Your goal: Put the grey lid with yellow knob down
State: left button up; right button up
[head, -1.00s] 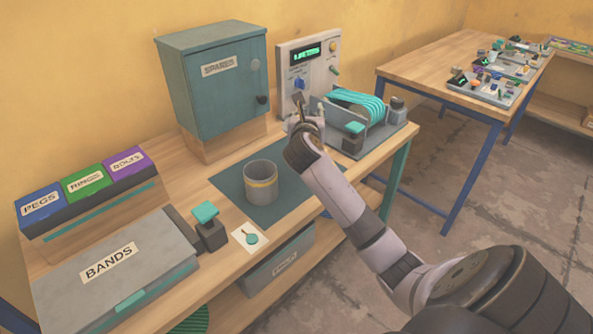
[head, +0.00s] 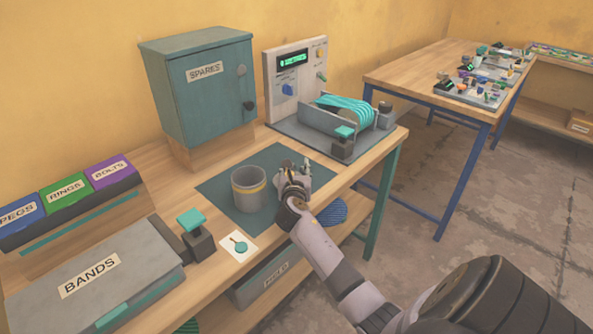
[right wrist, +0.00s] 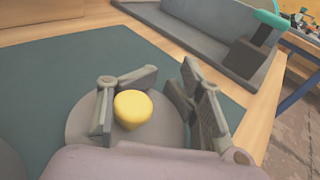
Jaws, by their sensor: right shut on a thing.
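The grey lid (right wrist: 85,128) is a round disc with a yellow knob (right wrist: 132,108), seen in the right wrist view. My right gripper (right wrist: 158,105) is shut on the lid by its knob, with a finger on each side. In the head view the right gripper (head: 296,168) is over the right part of the dark green mat (head: 222,190), just right of the grey canister (head: 248,190) with a yellow band. There the gripper mostly hides the lid. Whether the lid touches the mat cannot be told. My left gripper is not in view.
The press station with teal bands (head: 345,108) stands behind the gripper. A teal-topped block (head: 196,240) and a picture card (head: 238,246) are left of the mat. The spares cabinet (head: 200,90) is at the back. The table's front edge is close to the gripper.

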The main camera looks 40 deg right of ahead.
jog(key=shift+s+a+f, duration=0.1)
jog(key=shift+s+f, duration=0.05)
jog(key=shift+f, duration=0.35)
jog(key=o, duration=1.3)
jog(key=shift+a+f, duration=0.1)
jog(key=shift+f, duration=0.25)
jog(key=shift+r, duration=0.45)
jog(key=v, duration=0.7)
jog(key=r+p+v, duration=0.1)
jog(key=v, duration=0.3)
jog(key=shift+s+a, duration=0.15)
jog(key=shift+s, duration=0.1)
